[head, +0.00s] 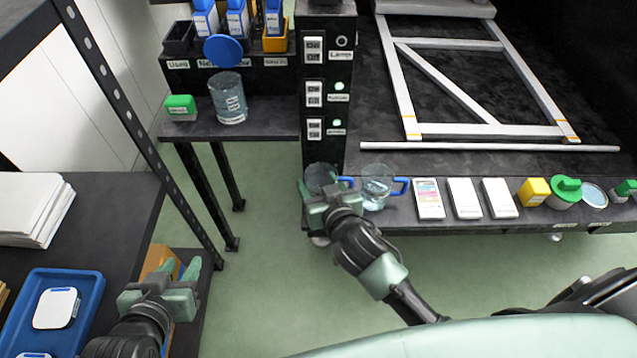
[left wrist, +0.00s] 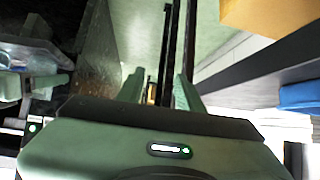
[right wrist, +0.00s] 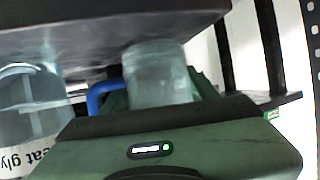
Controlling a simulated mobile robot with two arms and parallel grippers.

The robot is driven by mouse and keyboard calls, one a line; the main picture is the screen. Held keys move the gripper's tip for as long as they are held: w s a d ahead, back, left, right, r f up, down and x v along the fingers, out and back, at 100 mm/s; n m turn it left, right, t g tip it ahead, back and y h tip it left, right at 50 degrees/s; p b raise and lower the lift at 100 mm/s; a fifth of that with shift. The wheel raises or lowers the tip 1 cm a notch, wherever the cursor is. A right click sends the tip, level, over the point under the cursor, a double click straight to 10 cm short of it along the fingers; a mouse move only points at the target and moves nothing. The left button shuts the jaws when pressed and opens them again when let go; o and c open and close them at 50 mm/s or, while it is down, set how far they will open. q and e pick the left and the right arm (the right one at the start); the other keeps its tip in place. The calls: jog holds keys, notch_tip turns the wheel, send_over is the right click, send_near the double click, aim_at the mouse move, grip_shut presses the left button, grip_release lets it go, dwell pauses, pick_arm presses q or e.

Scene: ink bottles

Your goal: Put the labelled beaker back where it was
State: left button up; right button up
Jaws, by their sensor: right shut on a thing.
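A clear glass beaker (head: 320,176) is between the fingers of my right gripper (head: 325,190), at the left end of the low dark shelf. My right gripper is shut on this beaker, which also shows in the right wrist view (right wrist: 158,75); no label is readable on it. A beaker with blue handles and clear liquid (head: 376,188) stands just to its right. Its printed label shows partly in the right wrist view (right wrist: 30,125). Another labelled beaker (head: 229,103) stands on the left side table. My left gripper (head: 179,268) is open and empty at lower left.
A switch column (head: 325,100) rises behind my right gripper. A blue tray (head: 90,290) lies at lower left. Green floor is free between the tables.

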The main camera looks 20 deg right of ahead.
jog(key=shift+f, duration=0.1)
jog(key=o, duration=1.5)
pick_arm(q)
jog(key=shift+w+r, duration=0.1)
jog(key=shift+r, duration=0.05)
pick_arm(e)
jog(key=shift+s+r, duration=0.2)
jog(key=shift+s, duration=0.05)
jog(key=a+p+v, duration=0.1)
jog(key=p+v, duration=0.2)
jog(key=v, duration=0.8)
pick_arm(q)
jog(key=s+a+f+g, duration=0.2)
jog(key=s+g, duration=0.1)
jog(key=s, duration=0.3)
jog(key=s+a+f+g+y, duration=0.1)
jog(key=s+f+g, duration=0.2)
jog(key=s, duration=0.3)
jog(key=shift+a+f+g+y, duration=0.3)
jog(key=shift+a, duration=0.1)
pick_arm(e)
jog(key=s+d+f+n+g, duration=0.1)
jog(key=s+d+f+g, duration=0.2)
jog(key=s+g, duration=0.2)
jog(key=s+d+f+n+g, duration=0.1)
jog(key=s+d+f+g, duration=0.3)
jog(key=s, duration=0.5)
jog(key=shift+s+g+h, duration=0.3)
jog(key=shift+g, duration=0.1)
